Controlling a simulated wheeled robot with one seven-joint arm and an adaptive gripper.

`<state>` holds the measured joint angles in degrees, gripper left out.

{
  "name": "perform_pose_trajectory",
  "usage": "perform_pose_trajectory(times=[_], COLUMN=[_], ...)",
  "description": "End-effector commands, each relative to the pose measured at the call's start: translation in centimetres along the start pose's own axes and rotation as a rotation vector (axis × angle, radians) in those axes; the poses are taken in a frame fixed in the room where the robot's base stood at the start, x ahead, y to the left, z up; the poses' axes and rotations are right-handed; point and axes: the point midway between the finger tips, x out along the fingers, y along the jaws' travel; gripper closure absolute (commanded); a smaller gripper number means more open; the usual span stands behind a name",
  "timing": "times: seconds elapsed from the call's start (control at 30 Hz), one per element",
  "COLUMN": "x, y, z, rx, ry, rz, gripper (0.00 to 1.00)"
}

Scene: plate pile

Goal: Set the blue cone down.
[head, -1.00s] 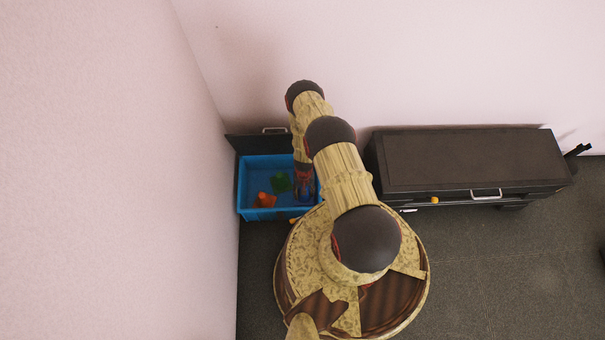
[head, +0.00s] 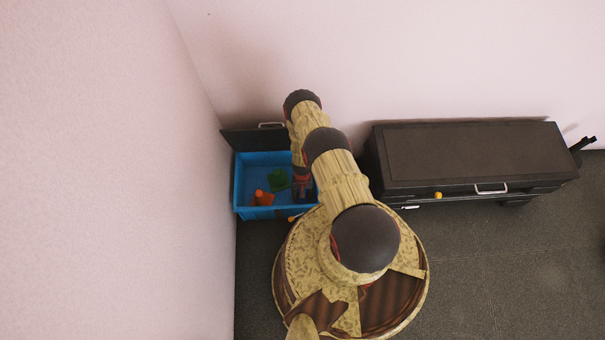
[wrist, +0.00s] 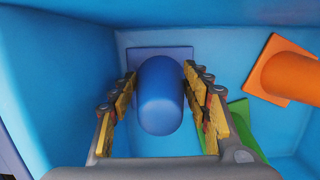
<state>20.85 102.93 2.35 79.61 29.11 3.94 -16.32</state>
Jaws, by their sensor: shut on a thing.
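The blue cone (wrist: 160,105) stands between the fingers of my gripper (wrist: 160,78) in the wrist view, its rounded tip toward the camera and its square base beyond. My gripper is shut on it. Both are inside the blue bin (head: 275,214); whether the base touches the bin floor I cannot tell. In the head view my gripper (head: 302,184) is at the bin's right side, and the blue cone is not distinct there.
Bin walls rise close around. A dark cabinet (head: 470,155) with a small yellow thing (head: 438,195) at its front stands right. A dark panel (head: 252,139) is behind the bin.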

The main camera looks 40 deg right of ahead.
Motion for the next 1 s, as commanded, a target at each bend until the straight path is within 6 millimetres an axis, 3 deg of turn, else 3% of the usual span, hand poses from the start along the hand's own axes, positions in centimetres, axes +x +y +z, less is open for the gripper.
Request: perform_pose_trajectory(times=[0.07, 0.1, 0.3, 0.4, 0.77, 1.0], x=[0.2, 0.2, 0.2, 0.2, -0.2, -4.4], y=[0.0, 0.0, 0.0, 0.0, 0.0, 0.0], z=[0.0, 0.0, 0.0, 0.0, 0.0, 0.0], rx=[0.0, 0.0, 0.0, 0.0, 0.0, 0.0], ry=[0.0, 0.0, 0.0, 0.0, 0.0, 0.001], rz=[0.0, 0.0, 0.0, 0.0, 0.0, 0.0], gripper=[0.86, 0.5, 0.39, 0.34, 0.34, 0.34])
